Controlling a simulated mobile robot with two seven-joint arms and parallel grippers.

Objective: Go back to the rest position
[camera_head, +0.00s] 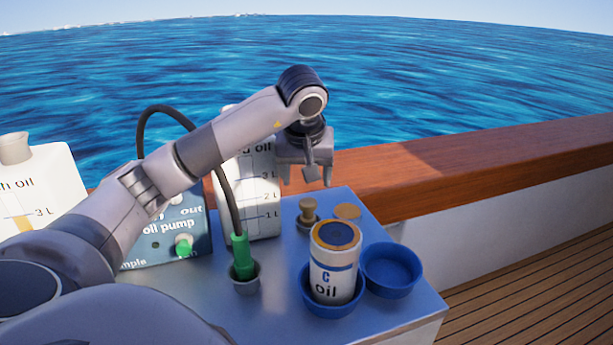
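My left arm comes in from the left, and its gripper (306,178) hangs fingers-down above the back of the blue-grey table (205,300). Its fingers are apart with nothing seen between them. Below it stands a small tan-topped plug or cap (307,210) in a fitting, with a gap between them. My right gripper is out of view.
An empty blue dish (391,268) and a flat tan disc (347,212) are at the right. The oil pump box (190,225), a white oil canister (262,205) and another canister (50,185) stand left and behind. A black hose ends in a green nozzle (242,255). A wooden rail (470,165) runs behind.

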